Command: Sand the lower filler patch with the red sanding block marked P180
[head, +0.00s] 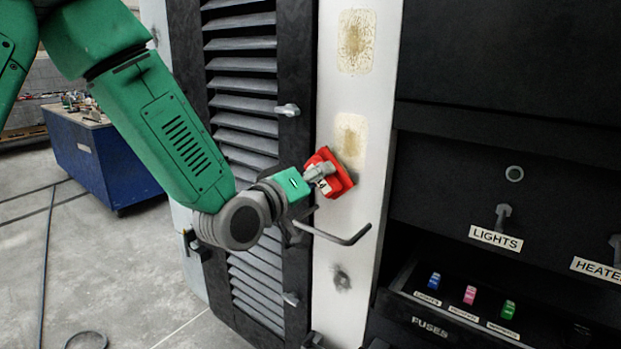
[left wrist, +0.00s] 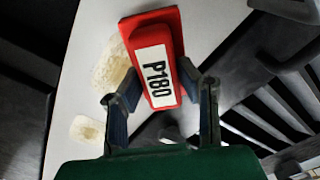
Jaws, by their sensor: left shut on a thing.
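The red sanding block (head: 330,173) is in my left gripper (head: 318,174), close to the white panel (head: 332,225). In the left wrist view the block (left wrist: 172,42) shows its white P180 label, between the two fingers of the gripper (left wrist: 163,105). The block is at the lower edge of the lower filler patch (head: 350,135), a beige patch on the panel; I cannot tell whether it touches. The upper filler patch (head: 356,40) is higher on the same panel, with a brown speckled middle. The left wrist view also shows two beige patches beside the block. My right gripper is not in view.
A grey bent handle (head: 345,238) sticks out below the block. A louvred door (head: 243,130) stands left of the panel. At right is a dark console with a LIGHTS switch (head: 503,215) and coloured fuses (head: 470,295). A blue workbench (head: 95,160) stands back left.

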